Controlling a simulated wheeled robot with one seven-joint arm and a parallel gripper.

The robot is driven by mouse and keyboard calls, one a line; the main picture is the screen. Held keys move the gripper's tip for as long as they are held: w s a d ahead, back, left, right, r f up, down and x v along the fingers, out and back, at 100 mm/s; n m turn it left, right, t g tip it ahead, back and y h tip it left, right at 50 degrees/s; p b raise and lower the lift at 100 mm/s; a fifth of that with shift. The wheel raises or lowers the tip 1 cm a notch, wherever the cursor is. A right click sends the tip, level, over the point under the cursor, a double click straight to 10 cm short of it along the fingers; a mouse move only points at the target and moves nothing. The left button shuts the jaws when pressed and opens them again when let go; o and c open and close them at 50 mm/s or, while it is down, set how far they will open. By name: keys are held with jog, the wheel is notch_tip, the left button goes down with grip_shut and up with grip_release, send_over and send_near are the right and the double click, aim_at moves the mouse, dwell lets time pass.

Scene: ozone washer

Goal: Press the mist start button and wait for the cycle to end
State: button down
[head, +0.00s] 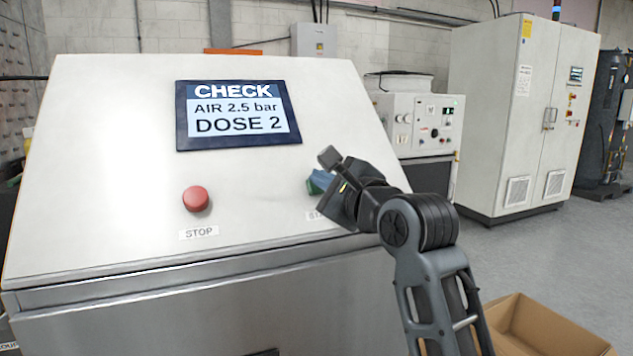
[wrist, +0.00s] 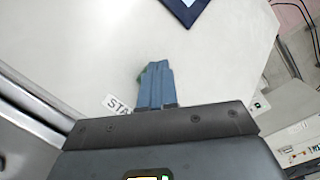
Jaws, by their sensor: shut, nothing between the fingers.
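The sloped white control panel (head: 110,230) fills the left of the head view. Its display (head: 238,115) reads CHECK, AIR 2.5 bar, DOSE 2. A green button (head: 313,187) sits on the panel above a partly covered label that begins with STA. Only a sliver of the green button (wrist: 141,75) shows in the wrist view, beside my fingers. My gripper (head: 320,179) is shut and empty, its blue fingertips in front of the green button and hiding most of it. I cannot tell whether they touch it. A red button (head: 196,199) labelled STOP sits to the left.
An open cardboard box (head: 545,327) stands on the floor at lower right. A white cabinet (head: 518,115) and a smaller control unit (head: 425,125) stand behind the panel. The grey floor between the box and the cabinet is clear.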

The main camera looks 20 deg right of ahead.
jog(key=shift+s+r+p, duration=0.5)
jog(key=s+r+p, duration=0.3)
jog(key=p, duration=0.1)
jog(key=shift+s+r+p, duration=0.25)
jog(key=shift+p, duration=0.1)
dwell(0.8)
